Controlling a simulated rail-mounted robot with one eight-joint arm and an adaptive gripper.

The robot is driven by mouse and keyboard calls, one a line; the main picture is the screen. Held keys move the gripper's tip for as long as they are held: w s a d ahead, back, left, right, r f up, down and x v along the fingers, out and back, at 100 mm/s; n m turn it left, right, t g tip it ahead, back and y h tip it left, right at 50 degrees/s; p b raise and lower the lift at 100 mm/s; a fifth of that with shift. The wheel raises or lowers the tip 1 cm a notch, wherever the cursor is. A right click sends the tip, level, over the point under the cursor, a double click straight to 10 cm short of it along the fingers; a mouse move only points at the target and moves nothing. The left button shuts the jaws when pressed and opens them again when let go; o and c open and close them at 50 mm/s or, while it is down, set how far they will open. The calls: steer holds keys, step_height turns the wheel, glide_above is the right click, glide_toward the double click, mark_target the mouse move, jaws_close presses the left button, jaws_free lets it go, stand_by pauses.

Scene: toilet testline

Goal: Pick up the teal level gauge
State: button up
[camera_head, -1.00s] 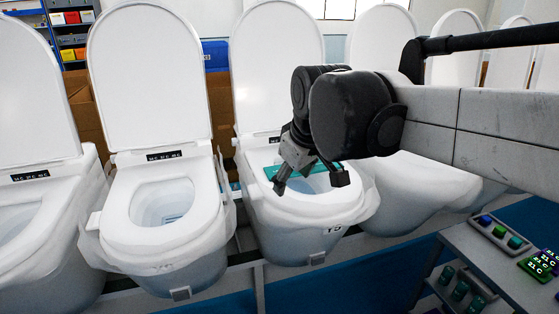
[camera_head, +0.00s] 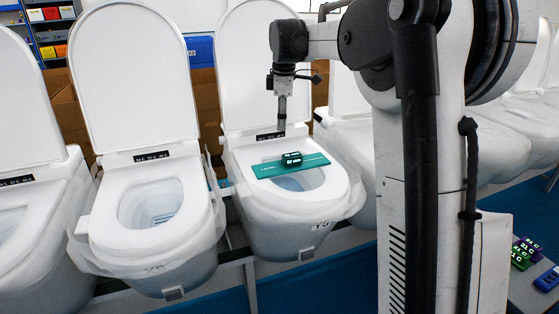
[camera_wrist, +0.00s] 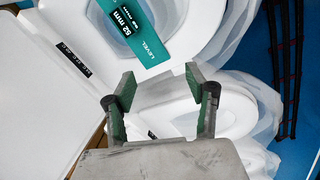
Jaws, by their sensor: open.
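The teal level gauge (camera_head: 290,165) is a flat bar lying across the open bowl of the toilet (camera_head: 345,193) in the middle of the head view. A small dark block with a green edge (camera_head: 291,159) sits on the bar. In the wrist view the gauge (camera_wrist: 152,32) runs in from the top edge, with "LEVEL" and "52 mm" on it. My gripper (camera_head: 282,126) points down above the back of the seat, behind and above the gauge. In the wrist view my gripper (camera_wrist: 163,88) is open and empty, with the gauge beyond and apart from its fingers.
The raised lid (camera_head: 262,60) stands close behind my gripper. Another open toilet (camera_head: 150,210) is on the left, and more stand on the right behind my arm. A shelf (camera_head: 535,285) with several small coloured devices is at lower right.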

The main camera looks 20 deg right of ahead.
mark_target(292, 155)
steer(key=w+d+f+n+g, duration=0.2)
steer(key=w+d+f+n, duration=0.2)
steer(key=w+d+f, duration=0.4)
steer(key=f, duration=0.2)
steer(key=f+p, duration=0.1)
steer(key=f, duration=0.4)
steer(key=shift+w+f, duration=0.35)
steer(key=shift+d+f+p, duration=0.15)
steer(key=shift+f+p, duration=0.55)
steer(key=shift+f, duration=1.95)
steer(key=shift+c, duration=0.2)
jaws_close()
